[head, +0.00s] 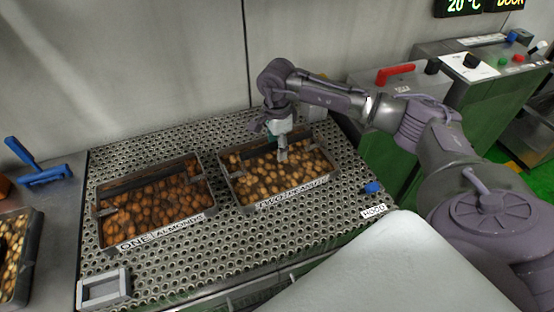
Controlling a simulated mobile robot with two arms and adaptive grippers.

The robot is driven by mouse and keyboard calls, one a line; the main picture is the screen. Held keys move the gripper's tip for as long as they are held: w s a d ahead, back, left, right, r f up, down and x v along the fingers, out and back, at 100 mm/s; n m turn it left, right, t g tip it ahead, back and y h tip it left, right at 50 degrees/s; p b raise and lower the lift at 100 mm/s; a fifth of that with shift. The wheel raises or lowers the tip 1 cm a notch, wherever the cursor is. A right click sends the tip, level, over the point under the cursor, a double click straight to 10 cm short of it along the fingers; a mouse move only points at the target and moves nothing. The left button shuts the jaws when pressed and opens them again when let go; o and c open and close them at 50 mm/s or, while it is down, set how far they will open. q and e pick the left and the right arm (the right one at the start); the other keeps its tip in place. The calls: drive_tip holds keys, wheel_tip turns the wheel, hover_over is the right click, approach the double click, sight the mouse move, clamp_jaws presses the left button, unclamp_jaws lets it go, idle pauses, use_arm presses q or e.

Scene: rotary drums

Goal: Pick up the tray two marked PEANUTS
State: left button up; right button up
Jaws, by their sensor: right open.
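The tray marked TWO PEANUTS (243,205) sits on the perforated metal plate (215,240), full of light brown nuts, with its label on the front wall. My right gripper (281,155) is open, with its fingers pointing down over the back right part of this tray. I cannot tell whether the fingers touch the tray or the nuts. The tray marked ONE ALMONDS (205,177) stands to its left, apart from it, filled with darker nuts. My left gripper is not in view.
A third tray of nuts (31,262) is cut off at the left edge. A blue-handled tool (42,174) lies at the left. A small grey frame (104,288) sits at the front left corner. A machine with a red handle (396,72) stands at the right.

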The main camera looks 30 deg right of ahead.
clamp_jaws()
idle(0.3)
drive_tip(key=shift+w+r, duration=0.1)
drive_tip(key=shift+w, duration=0.05)
drive_tip(key=shift+r, duration=0.1)
